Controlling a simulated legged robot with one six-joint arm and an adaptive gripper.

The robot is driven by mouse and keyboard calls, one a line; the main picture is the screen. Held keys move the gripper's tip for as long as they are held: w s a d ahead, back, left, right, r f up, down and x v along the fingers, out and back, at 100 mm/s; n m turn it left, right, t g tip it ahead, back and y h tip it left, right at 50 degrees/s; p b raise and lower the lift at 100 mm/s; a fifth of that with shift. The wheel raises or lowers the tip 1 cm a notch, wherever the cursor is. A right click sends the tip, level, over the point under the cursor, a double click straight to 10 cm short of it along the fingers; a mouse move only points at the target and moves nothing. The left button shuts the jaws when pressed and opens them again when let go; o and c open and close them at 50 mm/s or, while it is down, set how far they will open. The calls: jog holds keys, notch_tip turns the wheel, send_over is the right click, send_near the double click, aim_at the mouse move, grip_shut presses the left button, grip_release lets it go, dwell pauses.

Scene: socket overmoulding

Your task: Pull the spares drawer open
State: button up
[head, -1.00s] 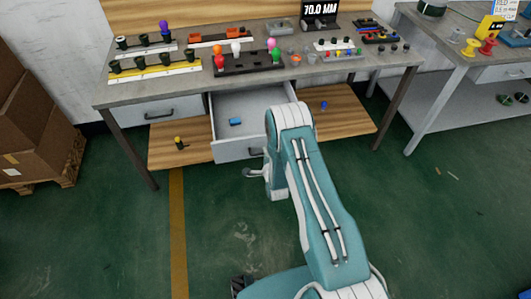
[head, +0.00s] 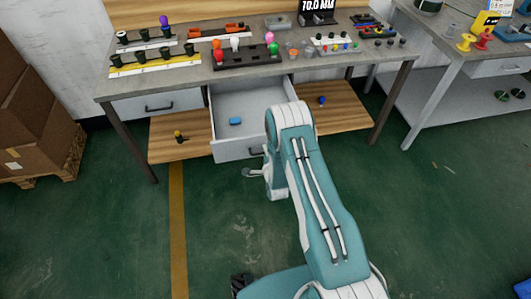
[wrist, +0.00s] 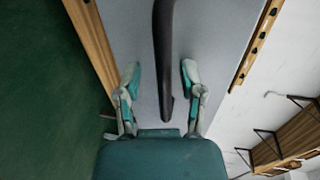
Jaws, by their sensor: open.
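The spares drawer (head: 226,150) stands pulled out from under the workbench, with its pale grey inside in view. A small blue block (head: 235,121) lies in it. Part of its handle (head: 256,150) shows in the head view beside my arm. In the wrist view the dark handle (wrist: 163,60) runs between the two fingers of my gripper (wrist: 160,85), in front of the grey drawer front (wrist: 200,30). The fingers are apart on either side of the handle, and neither visibly touches it. In the head view my gripper is mostly hidden behind my arm.
A second, shut drawer (head: 155,104) is on the left. The wooden lower shelf (head: 185,145) holds a yellow-topped piece (head: 179,136) and a blue one (head: 322,100). The benchtop (head: 190,75) carries several racks of parts. Cardboard boxes (head: 35,120) stand at left. Green floor in front is clear.

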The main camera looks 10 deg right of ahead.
jog(key=shift+s+r, duration=0.1)
jog(key=v, duration=1.1)
jog(key=shift+s, duration=0.35)
notch_tip(320, 180, up, 27)
jog(key=w+n+g, duration=0.3)
jog(key=n+g, duration=0.2)
jog(key=n, duration=0.4)
jog(key=s+r+n+g, duration=0.2)
jog(key=s+r+n, duration=0.2)
jog(key=s, duration=1)
jog(key=s+r+n+g, duration=0.3)
jog(key=s+r+n, duration=0.2)
jog(key=s+r, duration=0.6)
jog(key=s, duration=0.2)
jog(key=shift+s+d+r, duration=0.15)
jog(key=shift+s+d, duration=0.1)
jog(key=shift+s, duration=0.15)
